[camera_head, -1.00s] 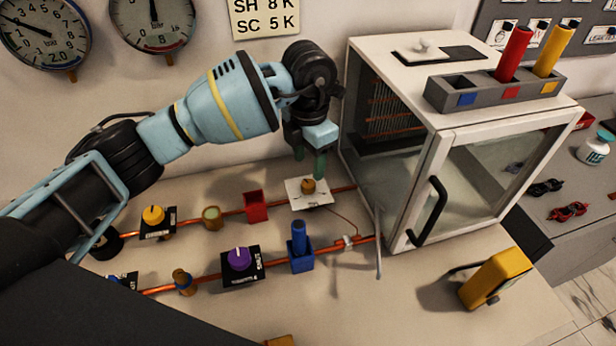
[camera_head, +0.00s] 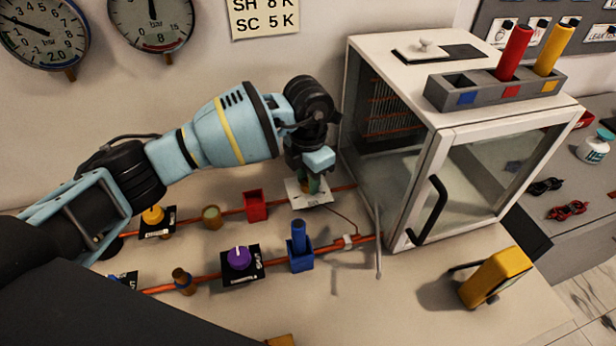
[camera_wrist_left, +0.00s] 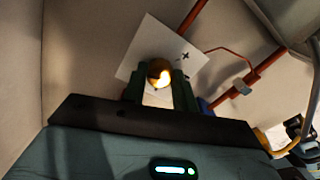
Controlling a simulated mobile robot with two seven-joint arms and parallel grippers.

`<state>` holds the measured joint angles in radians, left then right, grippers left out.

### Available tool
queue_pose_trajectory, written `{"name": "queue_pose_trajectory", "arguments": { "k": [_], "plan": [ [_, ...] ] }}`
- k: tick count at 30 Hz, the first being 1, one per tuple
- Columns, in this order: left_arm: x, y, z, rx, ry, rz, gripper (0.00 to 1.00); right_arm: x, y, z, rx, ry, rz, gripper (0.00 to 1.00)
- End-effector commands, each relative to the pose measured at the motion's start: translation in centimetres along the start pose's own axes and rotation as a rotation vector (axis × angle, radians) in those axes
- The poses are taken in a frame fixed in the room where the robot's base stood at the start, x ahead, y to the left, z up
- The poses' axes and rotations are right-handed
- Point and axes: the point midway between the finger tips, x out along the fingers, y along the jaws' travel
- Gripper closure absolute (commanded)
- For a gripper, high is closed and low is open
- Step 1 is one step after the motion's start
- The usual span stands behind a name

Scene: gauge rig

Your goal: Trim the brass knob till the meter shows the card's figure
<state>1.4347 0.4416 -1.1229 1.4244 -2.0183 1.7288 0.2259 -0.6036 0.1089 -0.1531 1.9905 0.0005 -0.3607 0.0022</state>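The brass knob (camera_head: 307,188) sits on a white plate (camera_head: 322,198) on the upper copper pipe. My left gripper (camera_head: 313,182) points down over it. In the left wrist view, the gripper's green fingers (camera_wrist_left: 158,82) stand on either side of the brass knob (camera_wrist_left: 158,71); whether they press on it I cannot tell. The card (camera_head: 264,17) on the wall reads SH 8 K, SC 5 K. A yellow handheld device (camera_head: 497,277), possibly the meter, stands at the right; its display is not readable. My right gripper is out of view.
Two dial gauges (camera_head: 45,32) (camera_head: 151,20) hang on the wall. A glass-doored cabinet (camera_head: 360,150) stands right of the knob.

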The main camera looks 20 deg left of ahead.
Motion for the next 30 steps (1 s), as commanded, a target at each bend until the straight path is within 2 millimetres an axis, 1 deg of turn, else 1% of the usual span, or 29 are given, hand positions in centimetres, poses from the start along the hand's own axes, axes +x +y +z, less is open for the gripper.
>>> {"name": "queue_pose_trajectory", "arguments": {
  "k": [1,3,4,11,17,23,30],
  "plan": [
    [0.0,0.0,0.0,0.0,0.0,0.0,0.83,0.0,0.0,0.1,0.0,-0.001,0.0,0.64],
    [0.0,0.0,0.0,0.0,0.0,0.0,0.92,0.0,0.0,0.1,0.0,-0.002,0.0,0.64],
    [0.0,0.0,0.0,0.0,0.0,0.0,0.94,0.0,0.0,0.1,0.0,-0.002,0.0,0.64],
    [-0.1,0.0,0.0,0.02,-0.001,0.0,0.94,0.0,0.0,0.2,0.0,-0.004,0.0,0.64],
    [-0.1,0.0,0.0,0.101,0.0,0.001,0.94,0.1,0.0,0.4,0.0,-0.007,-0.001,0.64],
    [-0.1,0.0,0.1,0.254,0.0,0.002,0.94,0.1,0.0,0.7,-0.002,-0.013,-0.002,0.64],
    [0.0,0.1,0.0,0.481,0.0,0.001,0.94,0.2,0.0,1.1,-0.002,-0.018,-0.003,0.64]
  ]
}}
